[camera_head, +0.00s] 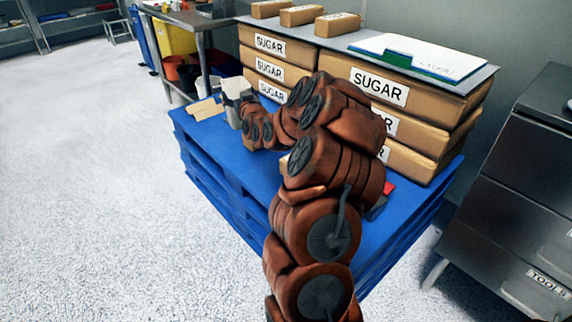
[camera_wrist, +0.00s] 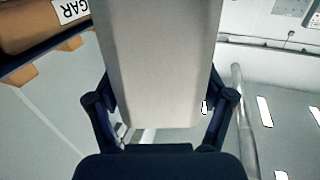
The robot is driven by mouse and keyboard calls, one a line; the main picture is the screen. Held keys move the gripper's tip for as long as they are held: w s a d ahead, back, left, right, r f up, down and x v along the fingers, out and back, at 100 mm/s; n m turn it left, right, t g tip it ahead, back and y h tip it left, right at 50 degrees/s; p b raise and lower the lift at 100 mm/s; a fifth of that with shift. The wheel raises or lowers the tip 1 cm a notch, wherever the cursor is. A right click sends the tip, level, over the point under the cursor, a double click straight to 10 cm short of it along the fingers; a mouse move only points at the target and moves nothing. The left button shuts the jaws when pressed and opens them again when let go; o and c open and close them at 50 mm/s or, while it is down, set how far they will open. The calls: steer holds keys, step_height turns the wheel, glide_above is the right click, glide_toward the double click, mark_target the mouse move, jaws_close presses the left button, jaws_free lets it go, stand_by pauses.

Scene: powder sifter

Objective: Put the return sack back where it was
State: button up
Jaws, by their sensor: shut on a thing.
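The return sack (camera_wrist: 158,60) appears to be the pale grey-beige, flat-sided thing filling the middle of the wrist view; no label shows on it. My gripper (camera_wrist: 162,98) has a dark finger on each side of it and is shut on it. In the head view, the far end of my arm is over the left part of the blue pallet (camera_head: 235,168), where a grey shape (camera_head: 236,88) shows, probably the sack. My arm hides part of the pallet, and I cannot tell whether the sack touches it.
Sugar boxes (camera_head: 284,47) are stacked along the pallet's back, with a grey board, small cartons (camera_head: 302,15) and a clipboard (camera_head: 420,56) on top. Tan flat pieces (camera_head: 205,109) lie at the pallet's left corner. A tool cabinet (camera_head: 525,180) stands right. The floor at left is clear.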

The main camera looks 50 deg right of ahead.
steer(key=s+d+f+m+h+b, duration=0.1)
steer(key=s+d+f+b, duration=0.45)
steer(key=d+f, duration=0.3)
step_height(320, 180, down, 10)
steer(key=b, duration=0.4)
steer(key=shift+w+a+g, duration=0.25)
steer(key=shift+g, duration=0.15)
steer(key=shift+f, duration=0.2)
steer(key=o, duration=1.7)
steer(key=shift+c, duration=0.2)
steer(key=p+v, duration=0.3)
steer(key=v, duration=0.9)
steer(key=shift+w+a, duration=0.1)
